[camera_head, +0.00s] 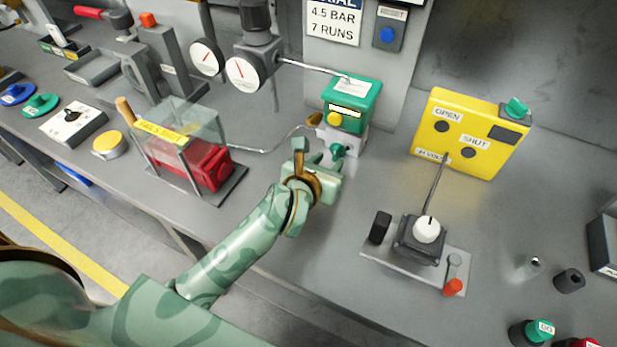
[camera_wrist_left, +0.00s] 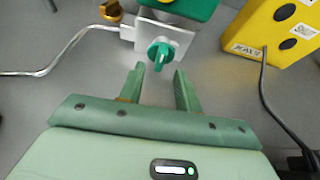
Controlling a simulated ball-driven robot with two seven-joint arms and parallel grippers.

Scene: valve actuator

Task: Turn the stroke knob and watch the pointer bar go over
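A green knob (camera_head: 338,151) sits on the front of a pale block under a green valve actuator box (camera_head: 360,95). In the left wrist view the knob (camera_wrist_left: 160,54) has a raised grip and lies just beyond the fingertips, roughly between them. My left gripper (camera_head: 319,152) is open and empty, close in front of the knob; I cannot see any contact. Its two fingers (camera_wrist_left: 159,82) are apart in the wrist view. The green box carries a light strip (camera_head: 345,110) and a yellow round part (camera_head: 334,119); which is the pointer bar I cannot tell. My right gripper is not in view.
A yellow box (camera_head: 470,133) labelled OPEN and SHUT stands to the right, with a cable to a joystick unit (camera_head: 420,238). A clear guard over a red part (camera_head: 207,167) stands left. Gauges (camera_head: 243,73) are behind. Bench is clear between actuator and joystick.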

